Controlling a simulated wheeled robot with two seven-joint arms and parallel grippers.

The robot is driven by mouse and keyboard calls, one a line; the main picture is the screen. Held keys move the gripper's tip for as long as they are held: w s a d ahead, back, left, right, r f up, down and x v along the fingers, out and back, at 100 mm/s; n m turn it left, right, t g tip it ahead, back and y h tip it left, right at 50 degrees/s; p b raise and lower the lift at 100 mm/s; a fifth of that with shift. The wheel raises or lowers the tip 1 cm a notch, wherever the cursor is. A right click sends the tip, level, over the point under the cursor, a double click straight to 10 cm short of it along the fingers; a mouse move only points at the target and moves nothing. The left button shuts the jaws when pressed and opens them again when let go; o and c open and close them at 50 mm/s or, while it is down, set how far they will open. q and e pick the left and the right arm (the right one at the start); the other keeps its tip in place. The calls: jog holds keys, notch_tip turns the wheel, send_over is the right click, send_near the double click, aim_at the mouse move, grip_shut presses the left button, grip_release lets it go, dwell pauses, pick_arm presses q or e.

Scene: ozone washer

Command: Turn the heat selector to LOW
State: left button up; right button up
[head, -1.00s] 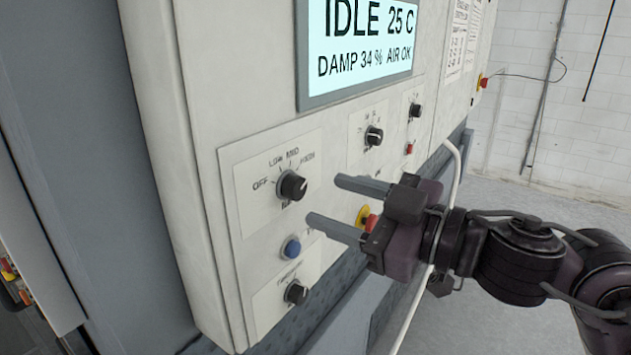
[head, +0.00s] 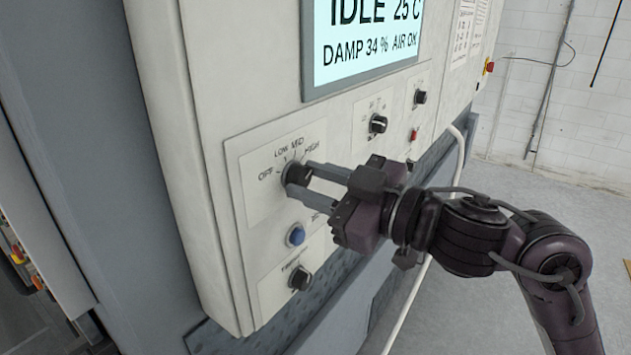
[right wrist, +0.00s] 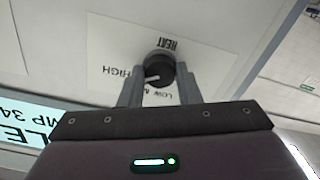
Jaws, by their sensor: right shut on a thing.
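The heat selector (head: 294,171) is a round black knob on a white label plate (head: 250,200) marked OFF, LOW, MID and HIGH. My right gripper (head: 300,178) is shut on this knob, one finger on each side. In the right wrist view, the knob (right wrist: 160,66) sits between the fingertips, below the word HEAT as pictured upside down. Its white pointer mark leans to the left, toward the HIGH side. The fingers partly hide the LOW and MID lettering there. My left gripper is not in view.
Below the selector are a blue button (head: 296,235) and another black knob (head: 300,277). To the right are a further knob (head: 378,124) and a red button (head: 414,135). The display (head: 365,45) above reads IDLE 25 C. A white hose (head: 419,285) hangs behind my right arm.

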jog(key=shift+n, duration=0.3)
jog(key=n+b, duration=0.1)
jog(key=n, duration=0.1)
jog(key=shift+f+n+b, duration=0.15)
jog(key=shift+n+b, duration=0.25)
jog(key=n+b, duration=0.2)
jog(key=n, duration=0.2)
jog(key=shift+b, duration=0.3)
jog(key=n+b, duration=0.2)
jog(key=n, duration=0.2)
jog(key=shift+n+b, duration=1.4)
jog(key=shift+n, duration=0.6)
jog(key=o, duration=1)
jog(key=shift+r, duration=0.2)
